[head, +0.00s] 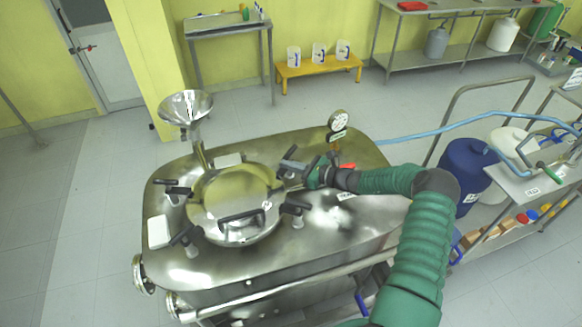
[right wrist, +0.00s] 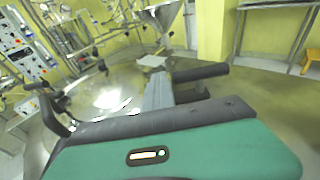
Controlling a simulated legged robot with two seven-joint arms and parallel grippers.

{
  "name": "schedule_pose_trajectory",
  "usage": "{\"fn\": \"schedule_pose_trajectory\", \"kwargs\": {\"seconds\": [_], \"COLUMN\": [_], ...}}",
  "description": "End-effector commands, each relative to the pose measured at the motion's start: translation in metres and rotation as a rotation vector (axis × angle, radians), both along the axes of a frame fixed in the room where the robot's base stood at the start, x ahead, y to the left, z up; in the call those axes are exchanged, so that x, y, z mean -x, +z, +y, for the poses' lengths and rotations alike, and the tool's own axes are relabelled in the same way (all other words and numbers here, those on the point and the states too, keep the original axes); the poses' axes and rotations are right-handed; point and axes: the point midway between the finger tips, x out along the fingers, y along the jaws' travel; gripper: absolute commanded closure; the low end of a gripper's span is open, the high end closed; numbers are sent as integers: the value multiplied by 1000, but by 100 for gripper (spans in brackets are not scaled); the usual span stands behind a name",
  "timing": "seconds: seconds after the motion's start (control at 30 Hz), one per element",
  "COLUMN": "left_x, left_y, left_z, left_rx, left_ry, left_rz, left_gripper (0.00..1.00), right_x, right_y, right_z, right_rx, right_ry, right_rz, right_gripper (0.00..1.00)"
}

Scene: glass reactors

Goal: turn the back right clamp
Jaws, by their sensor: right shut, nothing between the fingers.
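The steel reactor (head: 330,215) has a round lid (head: 232,192) held by several clamps with black handles. The back right clamp (head: 289,153) is at the lid's back right edge, partly hidden by my right gripper (head: 290,166). In the right wrist view its black handle (right wrist: 202,72) points right, just beside the grey fingers of my gripper (right wrist: 157,88). The fingers are shut with nothing between them; I cannot tell whether they touch the handle. The front right clamp (head: 294,209) and the back left clamp (head: 178,189) also show. My left gripper is not in view.
A steel funnel (head: 186,106) rises behind the lid and a pressure gauge (head: 338,120) stands at the reactor's back edge. A blue hose (head: 440,127) runs to the right. A blue drum (head: 464,172) and a cart stand at right. Open floor lies left.

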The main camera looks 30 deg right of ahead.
Motion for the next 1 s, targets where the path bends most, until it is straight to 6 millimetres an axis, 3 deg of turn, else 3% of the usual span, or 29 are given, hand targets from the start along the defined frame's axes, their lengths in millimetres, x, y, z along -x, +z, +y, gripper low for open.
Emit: {"fn": "schedule_pose_trajectory", "kwargs": {"seconds": [0.03, 1.0], "left_x": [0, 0], "left_y": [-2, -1], "left_z": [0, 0], "left_rx": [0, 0], "left_ry": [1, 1], "left_rz": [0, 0], "left_gripper": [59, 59], "right_x": [-1, -5], "right_y": [-2, 2], "right_z": [-6, 3], "right_rx": [8, 5], "right_ry": [-18, -5], "right_rz": [6, 2], "right_gripper": [100, 100]}}
